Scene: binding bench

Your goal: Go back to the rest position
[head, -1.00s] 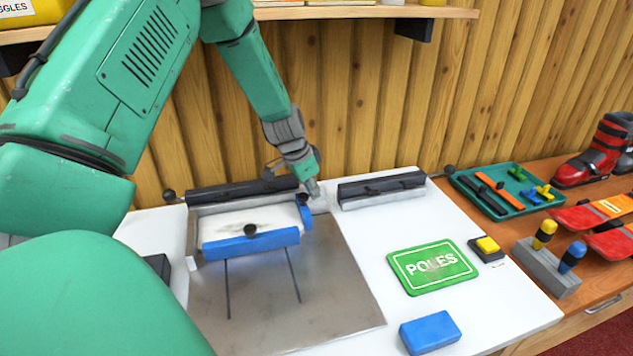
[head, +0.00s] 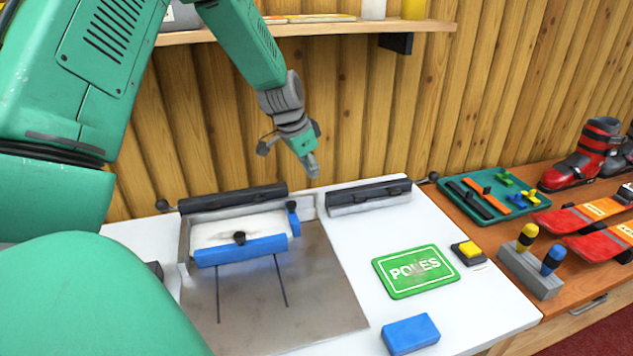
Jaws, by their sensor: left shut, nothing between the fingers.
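My left gripper (head: 313,171) is in the upper middle of the head view. It is shut and empty, and hangs in the air above the back of the white bench (head: 352,262). Below it and to the left is the metal fixture plate (head: 255,310) with a blue-edged clamp (head: 240,250) and a dark bar (head: 232,198) behind it. A small blue clamp piece (head: 293,218) stands at the fixture's right side, below the gripper and apart from it. My right gripper does not show.
A second dark bar block (head: 368,194) stands right of the fixture. A green POLES card (head: 428,270), a yellow button (head: 469,250) and a blue block (head: 410,334) lie on the bench. A green tool tray (head: 494,200), screwdriver block (head: 528,272) and red boot (head: 583,157) are right. A shelf (head: 330,28) runs above.

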